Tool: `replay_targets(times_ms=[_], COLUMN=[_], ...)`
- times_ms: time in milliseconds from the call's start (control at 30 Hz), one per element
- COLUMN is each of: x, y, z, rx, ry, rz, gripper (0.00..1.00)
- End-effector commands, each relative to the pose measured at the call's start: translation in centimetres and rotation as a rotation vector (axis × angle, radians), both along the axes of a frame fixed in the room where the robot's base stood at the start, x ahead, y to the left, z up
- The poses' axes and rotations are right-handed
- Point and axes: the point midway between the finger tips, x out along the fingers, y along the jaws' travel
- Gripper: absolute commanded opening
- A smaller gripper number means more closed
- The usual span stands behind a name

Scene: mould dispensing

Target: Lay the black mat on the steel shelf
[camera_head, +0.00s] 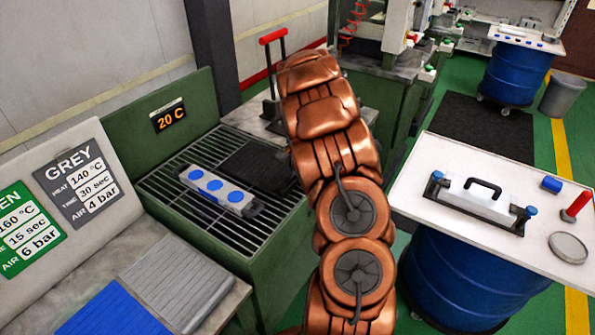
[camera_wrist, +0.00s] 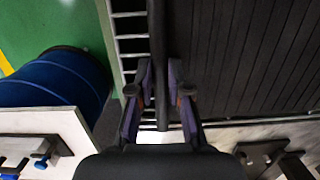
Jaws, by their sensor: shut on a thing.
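The black mat (camera_head: 247,160) is a dark ribbed sheet over the right part of the slatted metal grate (camera_head: 158,193) on the green bench. My arm hides its right end in the head view. The mat (camera_wrist: 255,60) fills the upper right of the wrist view, with grate bars (camera_wrist: 130,45) left of its edge. My gripper (camera_wrist: 162,100) is shut on the mat's edge, one finger on each side. I cannot tell whether the mat touches the grate. The gripper is mostly hidden in the head view. No separate steel shelf is clearly seen.
A mould with blue discs (camera_head: 215,188) lies on the grate, left of the mat. A grey ribbed mat (camera_head: 180,280) and a blue mat (camera_head: 108,312) lie at front left. A white-topped table (camera_head: 440,160) on a blue drum stands right. A red-handled press (camera_head: 272,38) stands behind.

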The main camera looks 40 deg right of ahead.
Motion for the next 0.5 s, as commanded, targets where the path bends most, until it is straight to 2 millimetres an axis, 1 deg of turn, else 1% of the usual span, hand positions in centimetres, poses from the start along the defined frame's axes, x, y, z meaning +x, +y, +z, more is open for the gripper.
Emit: replay_targets(times_ms=[167, 200, 400, 500], x=[0.02, 0.01, -0.01, -0.02], y=[0.03, 0.02, 0.03, 0.04], z=[-0.11, -0.09, -0.08, -0.07], rx=[0.000, 0.000, 0.000, 0.001], ry=[-0.001, 0.000, 0.000, 0.000], rz=[0.000, 0.000, 0.000, 0.000], gripper=[0.00, 0.20, 0.41, 0.42])
